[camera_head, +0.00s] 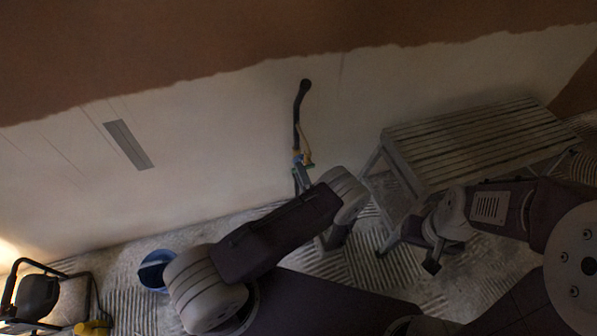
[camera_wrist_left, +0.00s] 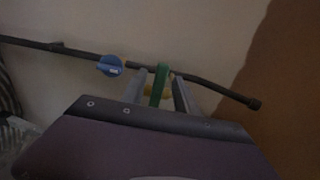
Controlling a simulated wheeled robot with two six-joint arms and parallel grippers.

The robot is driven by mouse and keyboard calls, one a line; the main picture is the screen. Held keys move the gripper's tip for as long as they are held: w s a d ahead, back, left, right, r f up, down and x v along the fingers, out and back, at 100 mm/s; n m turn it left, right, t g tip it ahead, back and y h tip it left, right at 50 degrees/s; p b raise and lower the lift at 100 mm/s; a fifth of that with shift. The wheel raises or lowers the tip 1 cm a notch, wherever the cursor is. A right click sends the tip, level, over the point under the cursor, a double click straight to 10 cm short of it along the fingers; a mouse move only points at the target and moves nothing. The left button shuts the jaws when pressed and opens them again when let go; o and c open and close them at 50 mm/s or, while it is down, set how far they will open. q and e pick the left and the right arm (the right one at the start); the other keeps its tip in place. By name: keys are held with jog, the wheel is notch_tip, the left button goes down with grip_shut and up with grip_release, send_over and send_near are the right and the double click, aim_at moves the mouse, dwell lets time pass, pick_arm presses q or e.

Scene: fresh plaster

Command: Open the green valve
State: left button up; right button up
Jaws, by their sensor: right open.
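The green valve (camera_wrist_left: 160,84) has an upright green handle on a dark pipe along the wall. My left gripper (camera_wrist_left: 160,82) is open, with one finger on each side of the green handle and a gap visible beside it. In the head view my left gripper (camera_head: 303,178) is at the lower part of the pipe (camera_head: 299,105), partly hidden by my arm; the green handle cannot be made out clearly there. A blue valve (camera_wrist_left: 110,66) sits on the same pipe to the left. My right gripper (camera_head: 432,264) is open and empty, low near the bench, away from the pipe.
A slatted bench or platform (camera_head: 470,140) stands along the wall at the right, close to my right arm. A blue bucket (camera_head: 154,272) is on the striped floor covering. A black-framed item (camera_head: 38,295) with a light is at the lower left.

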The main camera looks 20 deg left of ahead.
aim_at(309, 150)
pick_arm(q)
grip_shut()
jog(key=r+m, duration=0.1)
jog(key=m, duration=0.1)
jog(key=r+m+p, duration=0.1)
jog(key=m, duration=0.2)
jog(key=d+m+p, duration=0.1)
jog(key=m, duration=0.2)
jog(key=shift+w+r, duration=0.3)
jog(key=shift+r, duration=0.1)
jog(key=m, duration=0.2)
jog(key=w+d+r+m, duration=0.1)
jog(key=m, duration=0.2)
jog(key=d+m, duration=0.1)
jog(key=m, duration=0.2)
jog(key=shift+w+r+p, duration=0.2)
jog(key=shift+w+p, duration=0.05)
jog(key=shift+p, duration=0.1)
jog(key=shift+w+d+m, duration=0.15)
jog(key=shift+d+m, duration=0.05)
jog(key=shift+m, duration=0.4)
jog(key=shift+w+d+m, duration=0.1)
jog(key=shift+d+m, duration=0.1)
jog(key=shift+m, duration=0.4)
grip_release()
